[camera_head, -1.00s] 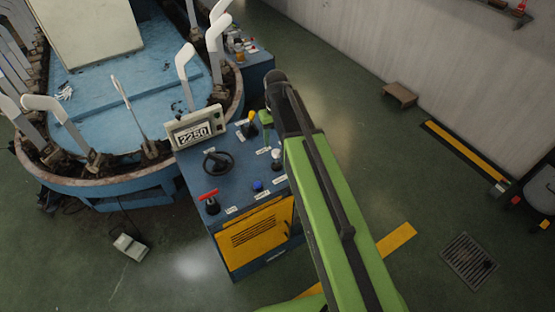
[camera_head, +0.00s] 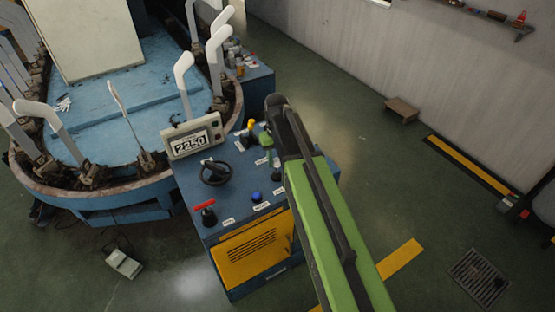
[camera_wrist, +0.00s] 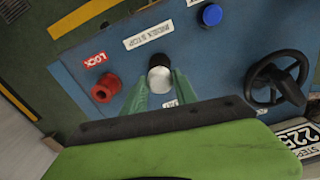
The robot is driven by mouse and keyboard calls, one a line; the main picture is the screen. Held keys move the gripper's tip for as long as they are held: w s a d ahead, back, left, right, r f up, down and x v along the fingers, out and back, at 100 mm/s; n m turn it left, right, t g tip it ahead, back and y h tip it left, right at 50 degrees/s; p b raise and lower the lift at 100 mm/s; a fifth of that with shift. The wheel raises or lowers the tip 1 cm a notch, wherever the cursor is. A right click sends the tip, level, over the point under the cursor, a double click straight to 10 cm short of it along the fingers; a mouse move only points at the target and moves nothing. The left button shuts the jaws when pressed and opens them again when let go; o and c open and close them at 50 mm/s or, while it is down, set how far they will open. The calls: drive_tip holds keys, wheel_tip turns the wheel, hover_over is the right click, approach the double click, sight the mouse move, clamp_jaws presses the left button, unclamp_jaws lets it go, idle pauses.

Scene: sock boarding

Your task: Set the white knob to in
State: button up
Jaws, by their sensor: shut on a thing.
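The white knob (camera_wrist: 160,80) has a pale round cap and a dark part beside it, on the blue panel in the wrist view. My gripper (camera_wrist: 161,74) has its two green fingers on either side of the knob and is shut on it. In the head view my gripper (camera_head: 266,141) is over the right part of the control console (camera_head: 188,184), and my green arm hides part of that side. I cannot make out the white knob there.
A red knob (camera_wrist: 106,88) by a LOCK label and a blue knob (camera_wrist: 211,14) flank it. The round machine (camera_head: 130,185) with upright white forms stands left. Floor to the right is mostly clear.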

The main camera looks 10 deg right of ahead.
sight(277, 160)
clamp_jaws()
idle(0.8)
wheel_tip(277, 160, down, 3)
drive_tip(key=b, duration=0.3)
drive_tip(key=shift+f, duration=0.15)
drive_tip(key=shift+s+r, duration=0.1)
drive_tip(key=shift+r, duration=0.1)
drive_tip(key=o, duration=1)
unclamp_jaws()
drive_tip(key=shift+f, duration=0.1)
